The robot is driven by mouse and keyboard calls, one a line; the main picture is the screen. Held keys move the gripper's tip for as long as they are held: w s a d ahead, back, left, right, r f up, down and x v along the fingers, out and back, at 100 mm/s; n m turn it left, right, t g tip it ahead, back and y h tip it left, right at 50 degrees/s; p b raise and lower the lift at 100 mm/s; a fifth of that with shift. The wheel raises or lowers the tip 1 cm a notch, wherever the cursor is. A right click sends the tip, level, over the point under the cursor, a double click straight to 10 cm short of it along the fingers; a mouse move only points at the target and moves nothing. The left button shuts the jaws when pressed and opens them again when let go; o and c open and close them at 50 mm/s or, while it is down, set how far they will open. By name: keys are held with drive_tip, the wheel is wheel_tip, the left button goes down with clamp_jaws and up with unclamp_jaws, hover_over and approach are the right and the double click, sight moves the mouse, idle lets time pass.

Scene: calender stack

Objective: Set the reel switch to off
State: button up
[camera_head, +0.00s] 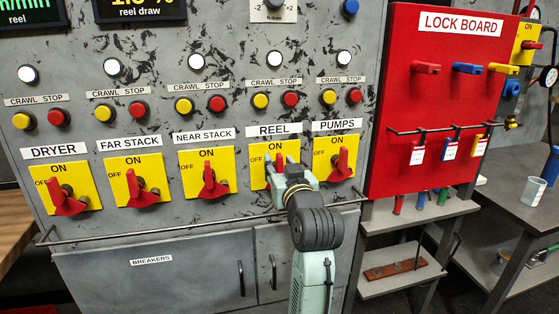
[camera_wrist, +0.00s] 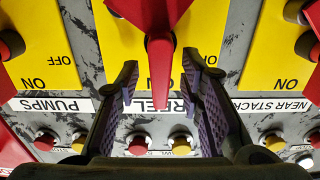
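The reel switch is a red lever on a yellow plate (camera_head: 257,180) under the REEL label (camera_head: 273,131). In the head view my gripper (camera_head: 281,165) covers most of the lever. In the wrist view, which is upside down, the red lever (camera_wrist: 160,70) points straight at the REEL label, over the ON side of its plate. OFF shows on the plate to its right there. My gripper (camera_wrist: 160,88) is open, with one purple-padded finger on each side of the lever and a visible gap on both sides.
The pumps switch (camera_head: 342,164) is close on the right and the near stack switch (camera_head: 210,182) on the left. Crawl and stop buttons (camera_head: 290,99) sit above. A rail (camera_head: 150,232) runs below the switches. The red lock board (camera_head: 440,110) stands to the right.

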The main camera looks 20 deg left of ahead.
drive_tip(key=shift+w+a, duration=0.15)
drive_tip(key=shift+w, duration=0.05)
drive_tip(key=shift+c, duration=0.6)
clamp_jaws()
